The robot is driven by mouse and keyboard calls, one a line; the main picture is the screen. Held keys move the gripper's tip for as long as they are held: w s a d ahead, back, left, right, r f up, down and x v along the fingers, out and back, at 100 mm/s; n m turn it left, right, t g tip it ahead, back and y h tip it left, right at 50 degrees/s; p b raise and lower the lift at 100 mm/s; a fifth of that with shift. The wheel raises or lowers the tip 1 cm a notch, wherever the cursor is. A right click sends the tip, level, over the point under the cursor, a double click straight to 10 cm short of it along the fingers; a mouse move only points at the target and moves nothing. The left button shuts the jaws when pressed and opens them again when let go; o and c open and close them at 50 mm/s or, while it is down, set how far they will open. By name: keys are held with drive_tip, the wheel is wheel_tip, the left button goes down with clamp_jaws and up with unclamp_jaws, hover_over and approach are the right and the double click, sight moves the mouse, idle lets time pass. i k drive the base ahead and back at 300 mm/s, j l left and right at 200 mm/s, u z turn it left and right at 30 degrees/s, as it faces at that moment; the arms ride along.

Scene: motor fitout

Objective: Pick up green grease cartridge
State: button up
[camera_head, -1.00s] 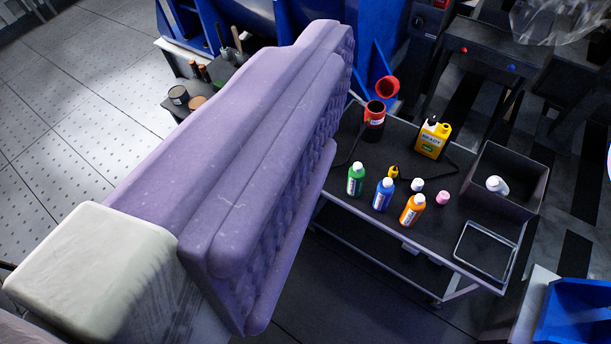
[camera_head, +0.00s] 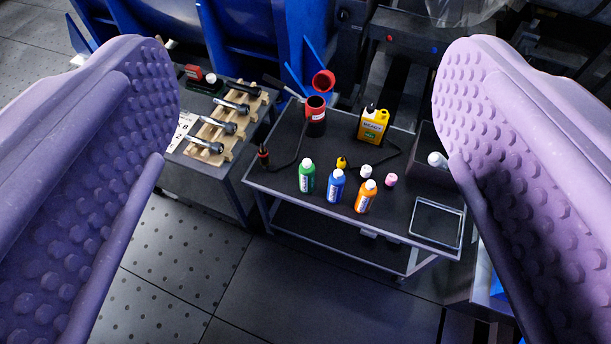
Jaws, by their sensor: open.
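The green grease cartridge (camera_head: 307,177) is a small green bottle with a white cap. It stands upright on the dark top of a cart (camera_head: 281,186), left of a blue bottle (camera_head: 335,187) and an orange bottle (camera_head: 366,196). My gripper (camera_head: 307,120) is wide open, its two purple studded fingers at the left and right of the view. Nothing is between the fingers up close. The cartridge shows in the gap between them, farther off and apart from both.
Behind the bottles stand a black and red container (camera_head: 316,116) and a yellow jug (camera_head: 373,124). Small yellow, white and pink items sit near the bottles. A dark bin (camera_head: 427,150) and an empty tray (camera_head: 436,223) are at right. A wooden rack (camera_head: 228,125) holds metal tools at left.

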sight(307, 169)
drive_tip(key=i+j, duration=0.1)
drive_tip(key=i, duration=0.6)
drive_tip(key=i+j+z, duration=0.15)
drive_tip(key=i, duration=0.55)
